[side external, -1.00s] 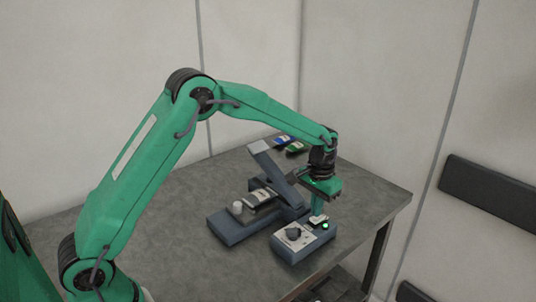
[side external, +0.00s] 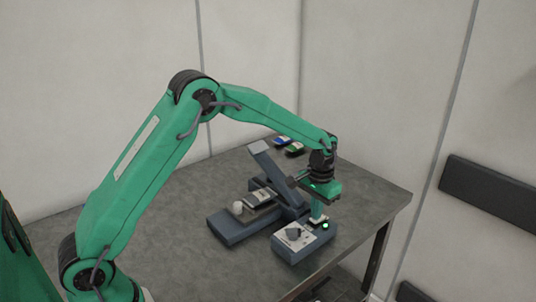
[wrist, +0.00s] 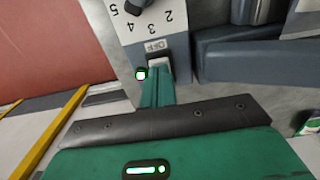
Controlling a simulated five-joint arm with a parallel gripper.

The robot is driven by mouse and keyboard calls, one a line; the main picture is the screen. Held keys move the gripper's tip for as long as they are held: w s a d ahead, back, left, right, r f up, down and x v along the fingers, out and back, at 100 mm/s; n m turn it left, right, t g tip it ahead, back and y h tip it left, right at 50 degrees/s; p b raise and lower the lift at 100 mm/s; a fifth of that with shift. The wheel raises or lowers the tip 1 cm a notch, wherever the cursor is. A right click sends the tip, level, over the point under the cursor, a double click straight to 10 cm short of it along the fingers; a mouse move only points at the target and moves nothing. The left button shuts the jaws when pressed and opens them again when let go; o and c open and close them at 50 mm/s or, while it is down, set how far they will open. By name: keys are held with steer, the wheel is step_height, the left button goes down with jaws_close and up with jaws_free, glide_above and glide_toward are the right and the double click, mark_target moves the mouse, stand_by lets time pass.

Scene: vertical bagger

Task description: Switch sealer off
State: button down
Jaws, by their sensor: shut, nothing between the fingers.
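The sealer's grey control box (side external: 301,251) stands near the front right of the table, with a dark dial (side external: 293,234) and a number scale on its top.
The sealer's base (side external: 230,230) and raised slanted arm (side external: 274,168) stand left of my gripper, with a pouch (side external: 257,198) on the base. Blue and green packets (side external: 294,149) lie at the back. The table (side external: 180,240) is clear at the left.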

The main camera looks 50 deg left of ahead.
steer(key=shift+f, duration=0.35)
stand_by(0.3)
steer(key=shift+r, duration=0.15)
steer(key=shift+r, duration=3.4)
steer(key=shift+r, duration=0.1)
